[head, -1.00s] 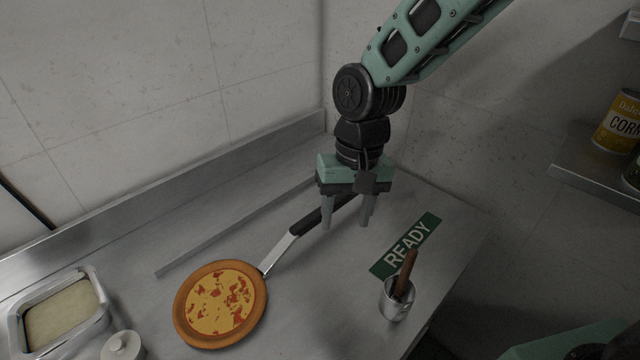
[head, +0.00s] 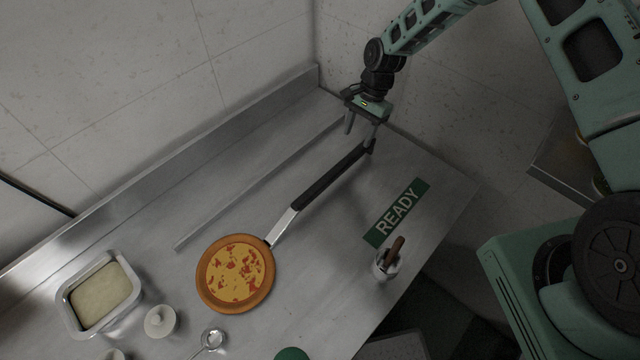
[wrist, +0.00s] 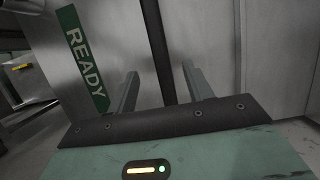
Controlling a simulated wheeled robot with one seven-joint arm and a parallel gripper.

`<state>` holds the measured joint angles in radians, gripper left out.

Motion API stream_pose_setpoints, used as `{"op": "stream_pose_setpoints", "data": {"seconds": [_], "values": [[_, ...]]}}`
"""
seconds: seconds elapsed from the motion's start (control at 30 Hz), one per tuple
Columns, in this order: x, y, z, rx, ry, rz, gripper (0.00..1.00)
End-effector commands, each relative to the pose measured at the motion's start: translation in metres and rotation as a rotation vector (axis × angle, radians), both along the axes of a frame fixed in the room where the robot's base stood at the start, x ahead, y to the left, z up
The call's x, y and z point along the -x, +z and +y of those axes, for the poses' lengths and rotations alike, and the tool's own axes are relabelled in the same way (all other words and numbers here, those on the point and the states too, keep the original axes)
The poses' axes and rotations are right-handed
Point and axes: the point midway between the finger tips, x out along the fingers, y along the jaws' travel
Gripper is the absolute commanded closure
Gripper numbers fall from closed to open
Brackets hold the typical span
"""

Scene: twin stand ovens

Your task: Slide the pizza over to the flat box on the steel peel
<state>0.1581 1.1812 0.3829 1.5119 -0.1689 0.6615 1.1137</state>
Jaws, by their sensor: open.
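The pizza (head: 235,274) lies on the round head of the peel, at the lower middle of the steel counter in the head view. The peel's steel neck (head: 283,226) and long black handle (head: 330,178) run up and right from it. My gripper (head: 361,134) is open near the far end of the handle. In the wrist view the dark handle (wrist: 158,50) runs between my two open fingers (wrist: 160,88), which do not press on it. I cannot tell their exact height over it. No flat box shows in either view.
A dough tray (head: 70,309), a white lidded pot (head: 160,321) and a spoon (head: 211,338) are at lower left. A wall borders the counter's back.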

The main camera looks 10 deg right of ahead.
Motion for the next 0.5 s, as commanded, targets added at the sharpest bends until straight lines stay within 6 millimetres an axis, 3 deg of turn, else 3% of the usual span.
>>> {"op": "stream_pose_setpoints", "data": {"seconds": [0.27,0.5], "values": [[0.002,-0.007,0.002,-0.001,0.002,0.001,0.49],[0.006,-0.03,0.008,-0.001,0.003,0.002,0.49]]}}
